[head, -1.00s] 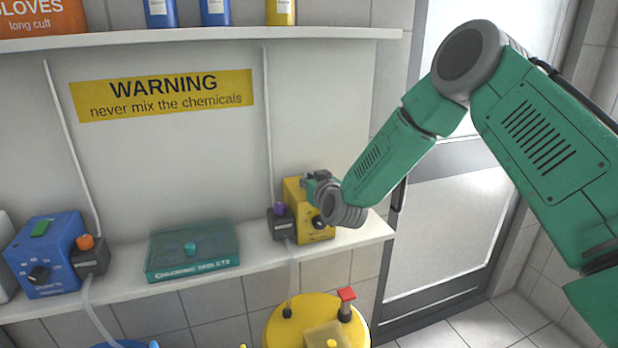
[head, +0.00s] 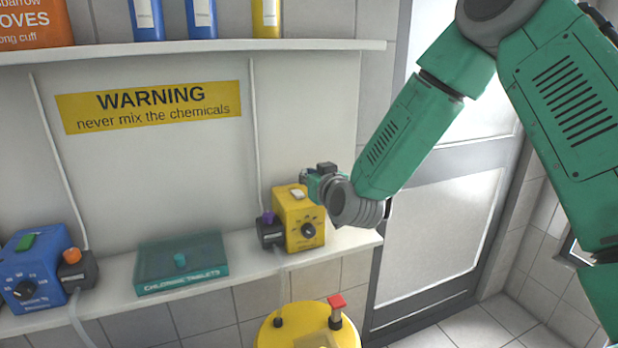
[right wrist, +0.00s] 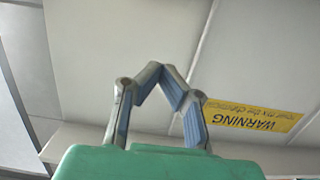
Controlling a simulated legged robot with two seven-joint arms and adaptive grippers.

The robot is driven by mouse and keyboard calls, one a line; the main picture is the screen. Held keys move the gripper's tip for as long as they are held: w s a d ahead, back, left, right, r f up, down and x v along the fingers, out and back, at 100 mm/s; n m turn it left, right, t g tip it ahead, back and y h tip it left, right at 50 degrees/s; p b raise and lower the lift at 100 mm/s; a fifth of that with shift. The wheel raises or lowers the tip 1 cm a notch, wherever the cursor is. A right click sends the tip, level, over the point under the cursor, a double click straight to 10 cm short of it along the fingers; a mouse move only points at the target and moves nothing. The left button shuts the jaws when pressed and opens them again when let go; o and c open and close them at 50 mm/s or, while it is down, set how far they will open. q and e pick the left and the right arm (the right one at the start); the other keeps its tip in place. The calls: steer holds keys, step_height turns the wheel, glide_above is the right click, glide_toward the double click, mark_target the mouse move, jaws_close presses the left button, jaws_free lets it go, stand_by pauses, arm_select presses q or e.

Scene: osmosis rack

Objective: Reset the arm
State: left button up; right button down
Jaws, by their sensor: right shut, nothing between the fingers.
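My right arm comes in from the right in the head view. Its gripper (head: 322,182) is just above and to the right of the yellow dosing box (head: 300,228), partly hidden by its own wrist. In the right wrist view the fingers (right wrist: 162,72) are shut, with their tips together and nothing between them. The yellow box has a pale switch on top, a dark knob on its front and a small dark block with a purple knob at its left. My left gripper is in neither view.
The lower shelf (head: 215,303) also carries a teal chlorine tablets box (head: 182,265) and a blue dosing box (head: 35,272). Bottles and an orange glove box (head: 30,22) stand on the upper shelf (head: 190,52). A yellow drum (head: 290,335) stands below. A door is behind the arm.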

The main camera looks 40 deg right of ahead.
steer(key=shift+s+r, duration=0.1)
steer(key=shift+s, duration=0.1)
stand_by(0.4)
steer(key=s+a+f+n+g+y+b, duration=0.1)
steer(key=s+a+f+g+b, duration=0.2)
steer(key=f, duration=0.7)
steer(key=s+a+f+g+y+b, duration=0.1)
steer(key=s+a+f, duration=0.3)
steer(key=f, duration=0.5)
steer(key=s+a+f+n+g+y+b, duration=0.1)
steer(key=s+a+f+g+b, duration=0.15)
steer(key=s+f, duration=0.55)
steer(key=s+a+f+g+b, duration=0.1)
steer(key=s+f+g+b, duration=0.2)
steer(key=s+f, duration=0.7)
steer(key=s+a+f+n+g+b, duration=0.1)
steer(key=s+a+f+g+b, duration=0.1)
steer(key=s+f+g, duration=0.4)
steer(key=s+f+b, duration=0.1)
steer(key=s+f, duration=0.4)
steer(key=s, duration=0.4)
steer(key=shift+a+f+y, duration=0.15)
steer(key=shift+a+y, duration=0.05)
steer(key=shift+y, duration=0.1)
